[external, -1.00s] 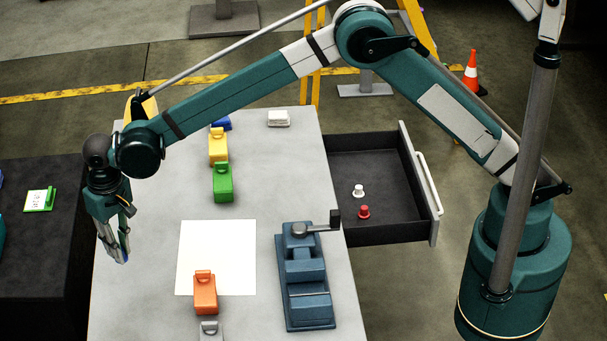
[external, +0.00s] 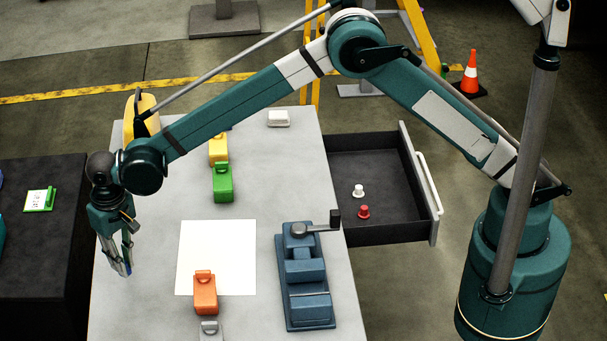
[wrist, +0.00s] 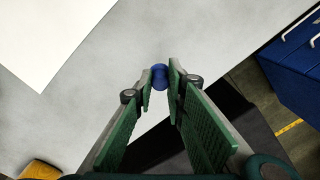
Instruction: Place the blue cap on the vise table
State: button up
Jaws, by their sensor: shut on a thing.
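My gripper (external: 123,270) points down over the left edge of the vise table (external: 155,310). In the wrist view its fingertips (wrist: 160,78) are shut on the blue cap (wrist: 159,75), a small round blue piece between them. The cap is mostly hidden by the fingers in the external view. I cannot tell whether the cap touches the tabletop. The grey tabletop also shows beneath the gripper in the wrist view (wrist: 150,35).
A white sheet (external: 217,250) lies mid-table, with an orange block (external: 205,296) on its lower edge. A blue vise (external: 305,280) stands to the right. Green (external: 223,184) and yellow (external: 218,152) blocks stand farther back. An open drawer (external: 365,225) holds white and red caps.

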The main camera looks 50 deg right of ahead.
jog(key=shift+f, duration=0.8)
jog(key=shift+f, duration=1.9)
jog(key=shift+f+b, duration=0.15)
jog(key=shift+b, duration=0.2)
jog(key=o, duration=0.7)
notch_tip(320, 180, up, 12)
jog(key=shift+r+p, duration=0.2)
jog(key=shift+p, duration=0.55)
